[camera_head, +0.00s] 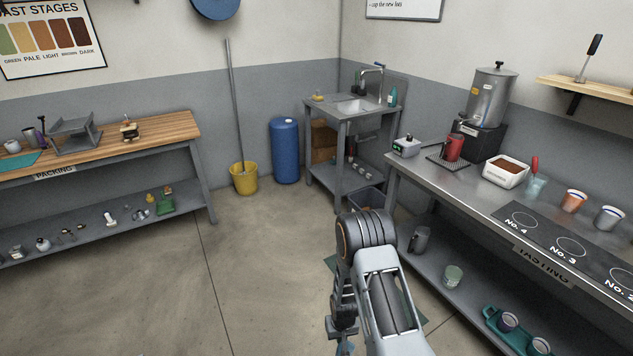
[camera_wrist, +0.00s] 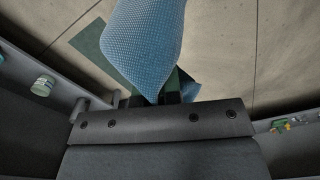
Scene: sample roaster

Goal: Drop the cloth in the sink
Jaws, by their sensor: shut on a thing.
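A blue woven cloth (camera_wrist: 145,40) hangs from my gripper (camera_wrist: 172,98) in the wrist view. The jaws are shut on it, and the cloth covers much of the fingertips. In the head view my gripper (camera_head: 343,345) is low at the bottom edge, with a small bit of blue cloth (camera_head: 345,350) showing below it. The sink (camera_head: 357,105) is a basin set in a grey metal stand against the far corner, with a tap above it. My gripper is well in front of the sink and lower than it.
A yellow bucket with a mop (camera_head: 244,180) and a blue barrel (camera_head: 285,150) stand left of the sink. A grey bin (camera_head: 366,198) is on the floor before it. The tasting counter (camera_head: 480,185) runs along the right, the packing bench (camera_head: 150,130) along the left. Open floor lies between.

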